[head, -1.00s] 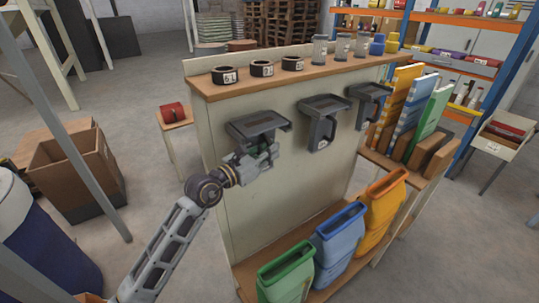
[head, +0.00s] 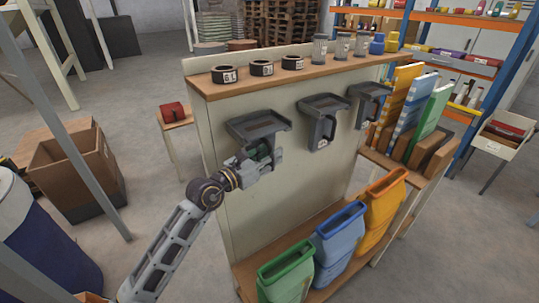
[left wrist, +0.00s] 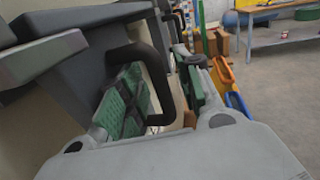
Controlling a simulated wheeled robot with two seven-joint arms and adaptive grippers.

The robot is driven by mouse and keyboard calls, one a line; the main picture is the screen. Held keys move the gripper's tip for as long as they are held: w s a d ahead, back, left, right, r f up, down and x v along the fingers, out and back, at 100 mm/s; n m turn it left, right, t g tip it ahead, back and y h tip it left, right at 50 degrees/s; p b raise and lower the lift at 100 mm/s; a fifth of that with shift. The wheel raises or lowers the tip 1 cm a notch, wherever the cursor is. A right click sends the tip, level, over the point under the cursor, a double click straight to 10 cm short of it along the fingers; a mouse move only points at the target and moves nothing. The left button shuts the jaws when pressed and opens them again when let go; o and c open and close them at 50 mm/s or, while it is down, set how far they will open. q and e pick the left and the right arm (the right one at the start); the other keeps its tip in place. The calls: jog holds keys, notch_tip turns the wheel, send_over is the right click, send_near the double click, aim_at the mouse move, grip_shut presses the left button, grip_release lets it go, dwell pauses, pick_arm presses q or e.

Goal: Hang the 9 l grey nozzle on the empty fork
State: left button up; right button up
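Three dark grey nozzles with open, tray-like tops are on the pale panel in the head view: a left one (head: 257,125), a middle one (head: 322,120) and a right one (head: 370,97). I cannot make out an empty fork. My left gripper (head: 268,160) is just below the left nozzle, close to the panel. In the left wrist view, its green-padded fingers (left wrist: 165,95) stand apart, with a dark curved handle (left wrist: 150,60) between them. The handle seems clear of a firm grip; contact is hard to tell. My right gripper is not in view.
Dark rings (head: 262,69) with labels and several jars stand on the panel's top shelf (head: 240,87). A stool (head: 174,121) with a red object is left of the panel.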

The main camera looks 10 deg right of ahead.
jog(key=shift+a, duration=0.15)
pick_arm(q)
jog(key=shift+r, duration=0.2)
jog(key=shift+s+a, duration=0.1)
jog(key=b+v, duration=0.1)
jog(key=v, duration=1)
jog(key=shift+s+a+b, duration=0.2)
jog(key=shift+a+b, duration=0.1)
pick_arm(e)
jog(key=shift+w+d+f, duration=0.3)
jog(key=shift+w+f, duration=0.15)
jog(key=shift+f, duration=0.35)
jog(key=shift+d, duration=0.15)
pick_arm(q)
jog(key=shift+f, duration=0.1)
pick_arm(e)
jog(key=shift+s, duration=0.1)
